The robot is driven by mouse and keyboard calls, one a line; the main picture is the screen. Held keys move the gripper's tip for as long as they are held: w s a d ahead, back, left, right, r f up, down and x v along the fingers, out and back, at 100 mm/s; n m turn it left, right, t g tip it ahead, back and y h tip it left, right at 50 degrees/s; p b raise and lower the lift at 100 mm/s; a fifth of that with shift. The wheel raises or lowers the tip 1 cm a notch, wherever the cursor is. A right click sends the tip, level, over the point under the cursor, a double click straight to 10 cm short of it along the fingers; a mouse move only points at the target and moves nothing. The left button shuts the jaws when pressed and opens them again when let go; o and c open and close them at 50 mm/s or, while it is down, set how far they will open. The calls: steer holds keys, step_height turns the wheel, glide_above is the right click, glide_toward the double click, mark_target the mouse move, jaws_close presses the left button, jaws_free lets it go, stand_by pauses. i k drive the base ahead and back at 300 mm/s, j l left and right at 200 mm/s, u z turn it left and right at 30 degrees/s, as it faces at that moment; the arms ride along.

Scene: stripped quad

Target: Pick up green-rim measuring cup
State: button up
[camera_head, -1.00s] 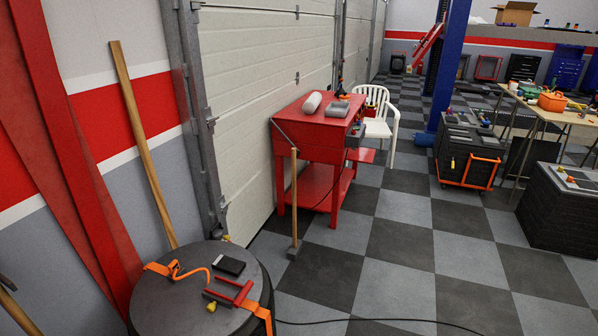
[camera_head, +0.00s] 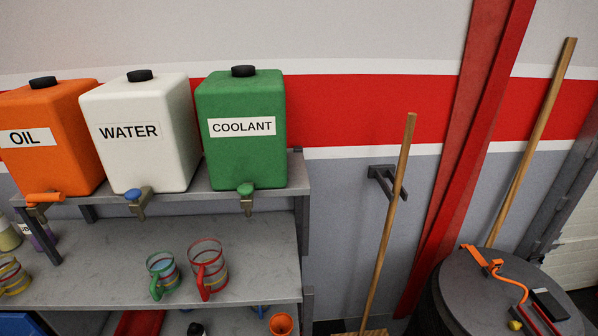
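The green-rim measuring cup (camera_head: 162,274) stands upright on the middle shelf (camera_head: 95,262) of a grey rack, at the lower left of the head view. It is clear, with coloured bands and a green handle towards the front left. A larger red-rim measuring cup (camera_head: 207,268) stands close to its right, with its red handle on its left side. A yellow-banded cup (camera_head: 12,277) is at the far left, partly cut off by the frame edge. My gripper is not in view.
An orange oil tank (camera_head: 55,140), a white water tank (camera_head: 145,130) and a green coolant tank (camera_head: 242,105) stand on the top shelf, their taps overhanging the cups' shelf. A broom (camera_head: 390,220) and a black drum (camera_head: 475,300) stand to the right.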

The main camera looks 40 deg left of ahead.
mark_target(164, 274)
steer(key=u, duration=2)
steer(key=i+j+u, duration=0.2)
steer(key=i+j, duration=0.2)
steer(key=j, duration=0.15)
steer(key=i+j+z, duration=0.1)
steer(key=j, duration=0.25)
steer(key=i+j+z, duration=0.1)
steer(key=i+j, duration=0.15)
steer(key=j, duration=0.15)
steer(key=i+j, duration=0.15)
steer(key=j, duration=0.25)
steer(key=k+j, duration=0.1)
steer(key=j, duration=0.3)
steer(key=k+j+z, duration=0.1)
steer(key=j, duration=0.25)
steer(key=k+j, duration=0.1)
steer(key=j, duration=0.3)
steer(key=k+j+z, duration=0.1)
steer(key=j, duration=0.3)
